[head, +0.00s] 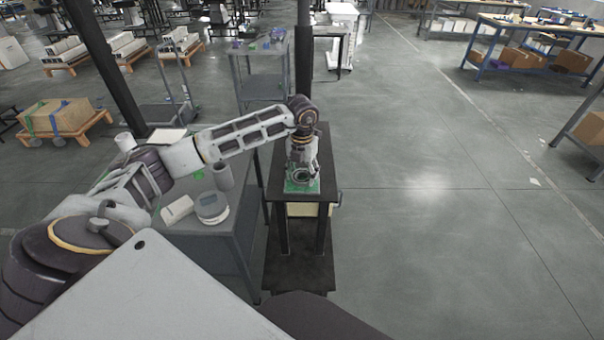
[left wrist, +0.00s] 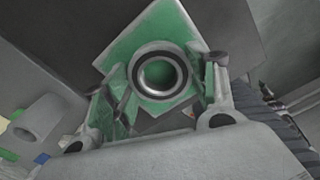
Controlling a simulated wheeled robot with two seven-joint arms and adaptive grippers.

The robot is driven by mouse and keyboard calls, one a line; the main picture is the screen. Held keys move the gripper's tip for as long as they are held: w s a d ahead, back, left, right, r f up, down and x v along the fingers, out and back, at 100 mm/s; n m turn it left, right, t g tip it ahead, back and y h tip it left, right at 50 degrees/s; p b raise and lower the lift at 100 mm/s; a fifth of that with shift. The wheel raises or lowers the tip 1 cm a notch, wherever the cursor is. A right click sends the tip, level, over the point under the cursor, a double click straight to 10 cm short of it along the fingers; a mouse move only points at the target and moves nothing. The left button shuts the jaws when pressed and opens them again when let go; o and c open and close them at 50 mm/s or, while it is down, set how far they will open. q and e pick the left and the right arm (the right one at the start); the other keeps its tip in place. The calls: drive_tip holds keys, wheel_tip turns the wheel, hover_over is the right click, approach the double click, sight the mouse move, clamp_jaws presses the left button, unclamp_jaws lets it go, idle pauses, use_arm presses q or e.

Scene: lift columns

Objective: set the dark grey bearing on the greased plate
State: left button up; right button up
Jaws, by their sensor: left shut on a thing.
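The dark grey bearing (left wrist: 138,66) is a ring with a bright inner band, seen nearly face-on in the left wrist view. My left gripper (left wrist: 168,82) is shut on it, with a finger on each side. The greased plate (left wrist: 129,47) is a green square behind the bearing, and green shows through its hole. In the head view the plate (head: 315,187) lies on a narrow dark stand, and my left gripper (head: 301,172) is right over it. I cannot tell whether the bearing touches the plate. My right gripper is not in view.
The dark stand (head: 322,152) is narrow. A grey table (head: 240,218) beside it holds a white round device (head: 211,206), a white box (head: 177,209) and a grey cylinder (head: 222,176). The floor to the right is open.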

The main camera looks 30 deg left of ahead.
use_arm(q)
drive_tip(key=o, duration=1.2)
drive_tip(key=shift+o, duration=0.6)
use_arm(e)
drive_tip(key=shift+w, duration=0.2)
use_arm(q)
drive_tip(key=shift+o, duration=0.4)
drive_tip(key=o, duration=0.3)
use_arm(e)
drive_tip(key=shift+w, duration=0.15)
use_arm(q)
drive_tip(key=shift+r, duration=0.25)
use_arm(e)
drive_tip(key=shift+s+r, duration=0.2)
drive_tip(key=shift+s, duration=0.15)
use_arm(q)
drive_tip(key=shift+r+p, duration=0.6)
drive_tip(key=shift+r, duration=0.15)
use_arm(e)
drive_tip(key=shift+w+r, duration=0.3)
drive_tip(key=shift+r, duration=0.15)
